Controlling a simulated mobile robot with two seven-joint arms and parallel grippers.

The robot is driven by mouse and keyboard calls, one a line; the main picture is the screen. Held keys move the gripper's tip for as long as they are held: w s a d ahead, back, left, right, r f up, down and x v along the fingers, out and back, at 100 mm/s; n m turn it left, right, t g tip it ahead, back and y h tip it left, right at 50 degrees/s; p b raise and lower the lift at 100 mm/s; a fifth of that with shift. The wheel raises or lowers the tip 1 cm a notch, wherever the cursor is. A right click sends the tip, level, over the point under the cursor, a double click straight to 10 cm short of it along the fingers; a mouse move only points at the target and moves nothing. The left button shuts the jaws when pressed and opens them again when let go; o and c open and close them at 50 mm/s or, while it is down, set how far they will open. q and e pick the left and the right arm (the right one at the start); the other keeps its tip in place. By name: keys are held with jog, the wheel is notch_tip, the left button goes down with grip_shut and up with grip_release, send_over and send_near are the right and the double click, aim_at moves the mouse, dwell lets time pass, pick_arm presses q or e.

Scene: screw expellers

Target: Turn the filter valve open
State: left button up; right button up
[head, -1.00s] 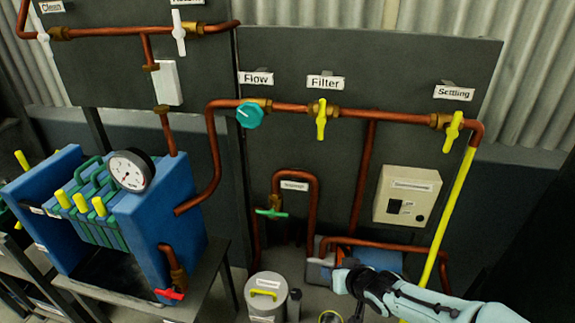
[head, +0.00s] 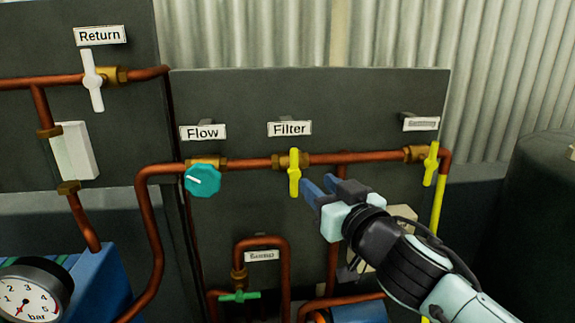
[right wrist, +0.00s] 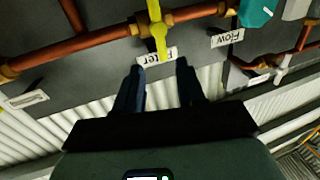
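The yellow filter valve handle (head: 294,174) sits on the copper pipe under the "Filter" label (head: 290,128). It stands roughly upright, across the pipe. My right gripper (head: 313,190) is just right of the handle in the head view, with its blue fingers pointing toward it. In the right wrist view the fingers (right wrist: 160,70) are spread apart with nothing between them. The yellow handle (right wrist: 157,32) lies beyond the fingertips, about in line with the gap. My left gripper is not in view.
The teal flow knob (head: 203,180) is left of the filter valve. Another yellow valve handle (head: 431,164) is at the right end of the pipe. A green-handled valve (head: 240,296) is below. A white-handled return valve (head: 92,80) is upper left.

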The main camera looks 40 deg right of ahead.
aim_at(296, 166)
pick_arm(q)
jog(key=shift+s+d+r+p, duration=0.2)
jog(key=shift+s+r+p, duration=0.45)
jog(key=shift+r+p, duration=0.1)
pick_arm(e)
jog(key=x, duration=1.1)
jog(key=shift+w, duration=0.2)
grip_shut()
